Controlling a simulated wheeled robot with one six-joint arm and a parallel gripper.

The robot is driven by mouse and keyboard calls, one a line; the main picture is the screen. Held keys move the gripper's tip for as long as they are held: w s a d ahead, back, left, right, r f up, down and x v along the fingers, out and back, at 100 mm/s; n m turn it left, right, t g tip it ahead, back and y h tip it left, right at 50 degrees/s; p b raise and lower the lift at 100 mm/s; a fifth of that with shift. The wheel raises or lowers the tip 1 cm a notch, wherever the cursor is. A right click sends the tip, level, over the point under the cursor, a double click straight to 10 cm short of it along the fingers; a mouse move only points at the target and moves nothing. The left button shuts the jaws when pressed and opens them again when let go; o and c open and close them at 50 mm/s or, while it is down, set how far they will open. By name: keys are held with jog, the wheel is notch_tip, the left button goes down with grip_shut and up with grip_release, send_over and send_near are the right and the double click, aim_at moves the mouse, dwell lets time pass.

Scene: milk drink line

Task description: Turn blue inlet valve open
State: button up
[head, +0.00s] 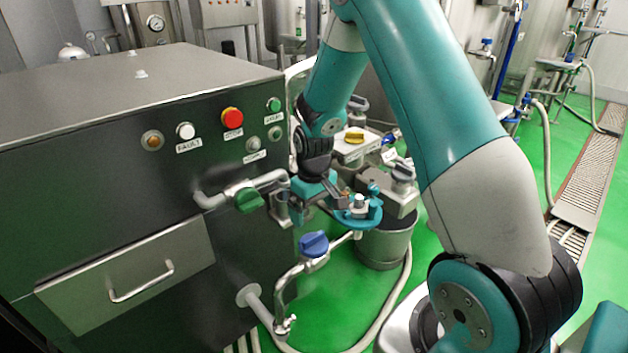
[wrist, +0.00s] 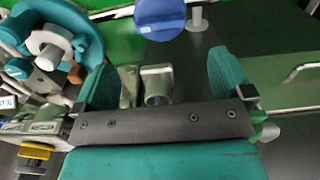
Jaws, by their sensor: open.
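The blue inlet valve (head: 314,244) has a blue knob on a bent metal pipe low at the machine's front, in the middle of the head view. In the wrist view the blue knob (wrist: 160,16) shows at the top edge, partly cut off, beyond my fingertips. My gripper (wrist: 163,80) is open, its two teal fingers spread wide with no blue knob between them. In the head view my gripper (head: 300,206) is above the blue valve and apart from it, partly hidden among fittings. Metal pipe fittings (wrist: 156,86) show between the fingers in the wrist view.
A green valve knob (head: 249,200) on a pipe is just left of my gripper. A teal round fitting (head: 357,213) is close on the right, above a metal bucket (head: 384,246). The steel machine (head: 95,215) fills the left. Hoses lie on the green floor.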

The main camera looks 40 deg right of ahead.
notch_tip(320, 180, up, 8)
jog(key=shift+r, duration=0.15)
dwell(0.6)
jog(key=s+a+r+n+y+p, duration=0.25)
jog(key=s+a+r+p, duration=0.5)
jog(key=a+r, duration=0.8)
jog(key=s+a+r+n+y, duration=0.1)
jog(key=s+a+r+n, duration=0.1)
jog(key=s, duration=0.5)
jog(key=s+a+r+n, duration=0.2)
jog(key=s+a+r, duration=0.2)
jog(key=s, duration=0.3)
jog(key=shift+s+a+y+p, duration=0.3)
jog(key=shift+s+a+y, duration=0.1)
jog(key=shift+a, duration=0.25)
